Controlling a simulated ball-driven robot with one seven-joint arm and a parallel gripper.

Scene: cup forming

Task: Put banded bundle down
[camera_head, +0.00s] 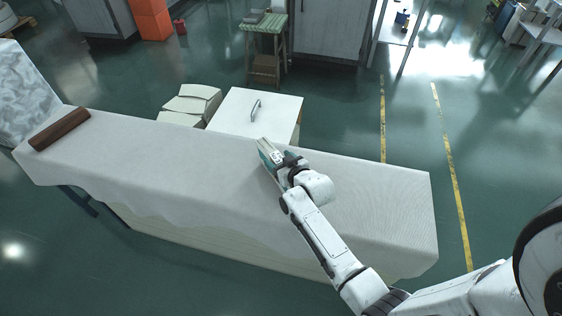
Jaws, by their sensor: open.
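My gripper (269,152) is low over the far edge of the long cloth-covered table (165,160), near the middle of its length. Small pale and teal parts show at its tip. The jaws are open. I cannot make out the banded bundle for certain; the pale piece at the tip may be part of it or part of the gripper. I cannot tell whether anything touches the cloth there, because my wrist covers the near side.
A white box with a handle (255,110) and pale stacked pieces (193,103) stand just beyond the table. A green-topped stool (265,24) is farther back. The cloth is bare left and right of my gripper.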

